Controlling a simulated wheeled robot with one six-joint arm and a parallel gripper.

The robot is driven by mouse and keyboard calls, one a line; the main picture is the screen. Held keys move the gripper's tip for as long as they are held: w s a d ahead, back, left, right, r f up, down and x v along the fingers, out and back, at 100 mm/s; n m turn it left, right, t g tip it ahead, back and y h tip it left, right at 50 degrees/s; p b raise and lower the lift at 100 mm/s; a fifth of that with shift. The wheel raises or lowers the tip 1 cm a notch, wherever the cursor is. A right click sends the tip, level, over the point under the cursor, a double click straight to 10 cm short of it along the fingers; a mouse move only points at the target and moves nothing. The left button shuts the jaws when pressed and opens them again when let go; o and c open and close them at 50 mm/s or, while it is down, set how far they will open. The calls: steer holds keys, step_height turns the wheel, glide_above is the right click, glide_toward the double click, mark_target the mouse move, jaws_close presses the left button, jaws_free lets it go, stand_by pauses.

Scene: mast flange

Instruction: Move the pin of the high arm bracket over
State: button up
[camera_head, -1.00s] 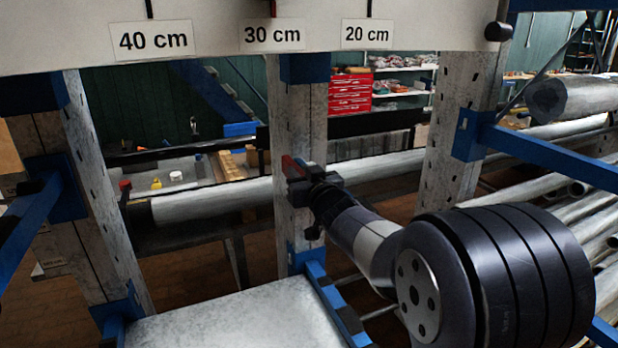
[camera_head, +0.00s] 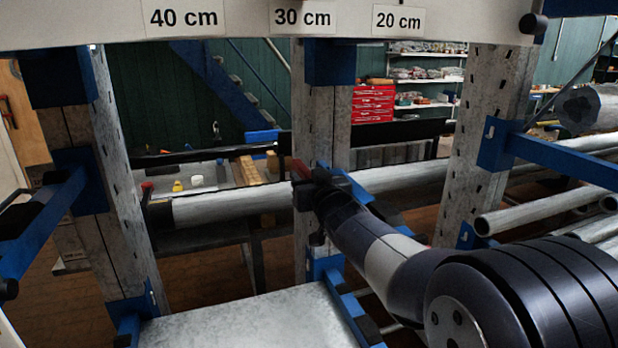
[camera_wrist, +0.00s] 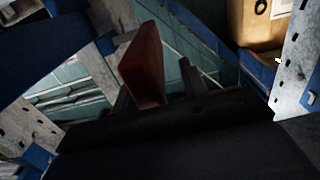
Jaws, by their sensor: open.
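My gripper (camera_head: 312,180) is in front of the middle perforated upright (camera_head: 325,110) in the head view, below the 30 cm label. Its jaws are open. A red flat piece (camera_wrist: 144,65) stands up at the dark jaws (camera_wrist: 155,90) in the wrist view; I cannot tell whether it is part of my gripper. A blue arm bracket (camera_head: 498,146) sits on the right upright, with a small pale hooked pin (camera_head: 489,132) on its face. My gripper is apart from it, to its left. A similar pale hook (camera_wrist: 309,98) shows at the wrist view's right edge.
A white board (camera_head: 235,18) with distance labels spans the top. A black knob (camera_head: 533,24) is at its right end. Blue arms project at left (camera_head: 45,205) and right. A grey plate (camera_head: 255,320) lies below. Steel tubes (camera_head: 550,210) lie at right.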

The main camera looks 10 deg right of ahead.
steer(key=s+d, duration=0.2)
steer(key=s, duration=0.8)
steer(key=shift+s, duration=0.35)
steer(key=shift+w, duration=0.1)
steer(key=w, duration=0.3)
steer(key=w+a, duration=0.1)
steer(key=w, duration=0.3)
steer(key=w+a, duration=0.1)
steer(key=w, duration=0.2)
steer(key=shift+w, duration=0.3)
steer(key=shift+d, duration=0.25)
